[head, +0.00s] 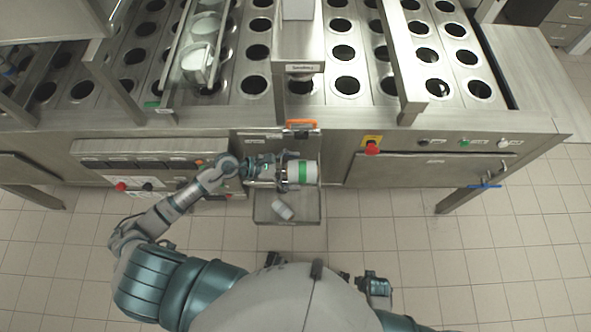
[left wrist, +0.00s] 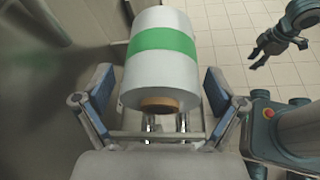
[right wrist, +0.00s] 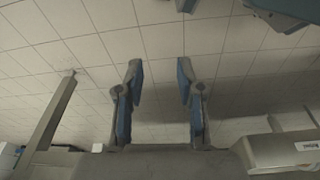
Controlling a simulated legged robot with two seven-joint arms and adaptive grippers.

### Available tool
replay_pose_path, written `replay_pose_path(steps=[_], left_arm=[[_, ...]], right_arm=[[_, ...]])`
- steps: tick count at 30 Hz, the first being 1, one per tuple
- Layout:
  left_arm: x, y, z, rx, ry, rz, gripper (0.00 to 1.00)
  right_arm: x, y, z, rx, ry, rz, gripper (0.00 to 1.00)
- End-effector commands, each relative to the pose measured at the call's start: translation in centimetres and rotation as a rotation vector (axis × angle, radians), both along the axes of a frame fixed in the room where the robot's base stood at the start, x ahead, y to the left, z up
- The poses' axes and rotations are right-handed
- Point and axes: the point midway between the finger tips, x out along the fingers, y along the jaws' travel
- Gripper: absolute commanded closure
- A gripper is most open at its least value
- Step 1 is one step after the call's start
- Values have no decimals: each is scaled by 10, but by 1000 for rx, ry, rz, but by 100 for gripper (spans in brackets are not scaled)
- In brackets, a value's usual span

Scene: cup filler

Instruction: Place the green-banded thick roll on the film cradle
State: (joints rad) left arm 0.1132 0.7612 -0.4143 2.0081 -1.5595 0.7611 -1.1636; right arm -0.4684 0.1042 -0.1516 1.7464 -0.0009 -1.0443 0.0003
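The thick white roll with a green band (head: 303,172) lies sideways in front of the machine. In the left wrist view the roll (left wrist: 163,77) shows its near end with a brown core. My left gripper (head: 287,172) is at the roll's left end. Its fingers (left wrist: 160,85) are spread wide, one on each side of that end, with narrow gaps seeming to show. Two shiny rods (left wrist: 182,123) show below the core; I cannot tell whether they belong to the cradle. The roll hides its support. My right gripper (right wrist: 159,75) is open and empty over the floor.
A metal tray (head: 312,215) below the roll holds a small white roll (head: 282,210). An orange handle (head: 301,124) is above the roll. The machine front has a red button (head: 371,149) to the right. The tiled floor (head: 410,240) is free at the right.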

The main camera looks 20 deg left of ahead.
Motion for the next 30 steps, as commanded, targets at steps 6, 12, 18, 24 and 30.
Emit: replay_pose_path(steps=[6,12,18,24,30], left_arm=[[0,0,0,0,0,0,4],[-3,8,3,2,2,1,4],[-19,45,17,6,5,1,4],[-33,82,35,4,5,0,4],[-40,100,44,0,2,0,4]], right_arm=[[0,0,0,1,-1,0,63],[-1,1,-4,2,-1,0,63],[-1,1,-1,1,9,-1,63],[4,2,15,3,-4,-2,63],[1,2,17,3,2,-2,63]])
